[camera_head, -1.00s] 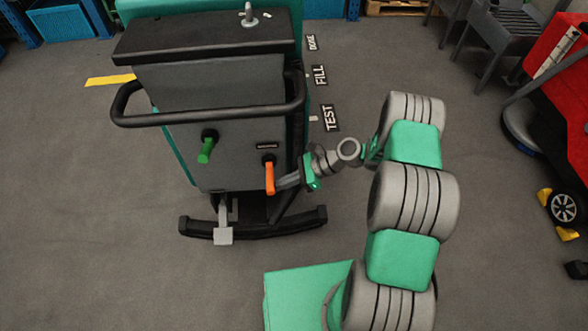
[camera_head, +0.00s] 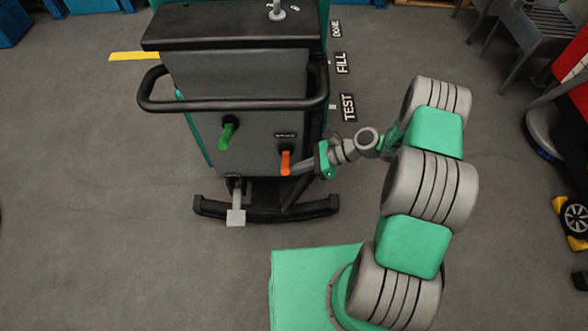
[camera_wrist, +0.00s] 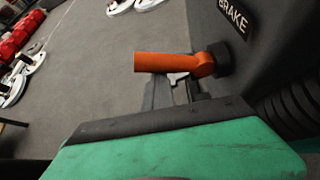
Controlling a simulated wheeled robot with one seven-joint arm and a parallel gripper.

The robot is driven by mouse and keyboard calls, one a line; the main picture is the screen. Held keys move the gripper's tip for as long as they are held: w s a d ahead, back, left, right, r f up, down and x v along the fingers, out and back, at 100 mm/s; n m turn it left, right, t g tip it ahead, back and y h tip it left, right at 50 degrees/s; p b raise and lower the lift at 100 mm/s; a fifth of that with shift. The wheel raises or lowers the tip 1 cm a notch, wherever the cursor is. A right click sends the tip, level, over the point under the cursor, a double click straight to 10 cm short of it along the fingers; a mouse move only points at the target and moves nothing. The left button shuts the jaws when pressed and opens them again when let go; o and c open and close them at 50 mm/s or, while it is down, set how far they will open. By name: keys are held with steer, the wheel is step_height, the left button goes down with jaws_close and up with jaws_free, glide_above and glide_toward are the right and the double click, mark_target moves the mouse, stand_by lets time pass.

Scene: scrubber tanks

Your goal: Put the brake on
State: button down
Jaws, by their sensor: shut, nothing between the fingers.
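The scrubber machine (camera_head: 240,100) stands in front of me, with a black push-bar handle around its rear panel. The orange brake lever (camera_head: 285,162) hangs down from its pivot at the lower right of that panel. In the wrist view the orange lever (camera_wrist: 165,62) sticks out from a black hub, beside a BRAKE label (camera_wrist: 234,16). My gripper (camera_head: 302,168) is at the lever's right side in the head view. In the wrist view its fingers (camera_wrist: 172,88) are beside the lever and partly hidden behind it. The fingers are shut and empty; contact with the lever cannot be told.
A green lever (camera_head: 227,132) is on the panel's left side. A grey pedal (camera_head: 236,216) and black bumper (camera_head: 265,209) are below. TEST (camera_head: 348,107) and FILL (camera_head: 341,63) labels lie right of the machine. Open floor lies to the left.

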steer(key=shift+w+r, duration=0.15)
steer(key=shift+r, duration=0.05)
step_height(320, 180, down, 4)
steer(key=s+d+b, duration=0.2)
steer(key=w+v, duration=0.1)
steer(key=v, duration=0.7)
steer(key=shift+w+d+r, duration=0.25)
steer(key=shift+w+r, duration=0.05)
